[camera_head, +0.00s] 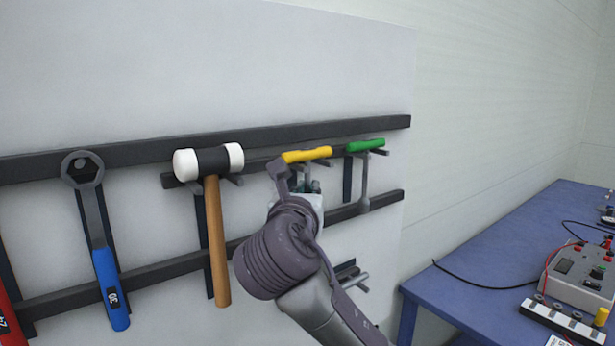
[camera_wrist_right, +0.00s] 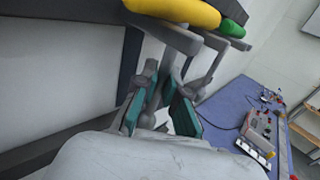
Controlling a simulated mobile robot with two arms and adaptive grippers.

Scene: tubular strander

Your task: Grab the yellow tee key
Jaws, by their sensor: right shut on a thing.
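The yellow tee key (camera_head: 307,155) hangs on the tool board, its yellow handle across the pegs between the mallet and the green tee key. Its handle also shows at the top of the right wrist view (camera_wrist_right: 175,11). My right gripper (camera_head: 308,188) is just below the yellow handle, shut on the key's shaft; the arm hides most of the shaft in the head view. In the right wrist view the teal finger pads (camera_wrist_right: 160,105) stand on either side of the grey shaft. My left gripper is not in view.
The green tee key (camera_head: 366,145) hangs close on the right. The mallet (camera_head: 217,230) and a blue-handled wrench (camera_head: 108,280) hang on the left. Dark rails (camera_head: 130,153) cross the board. A blue table (camera_head: 480,265) with a control box (camera_head: 580,275) stands at the right.

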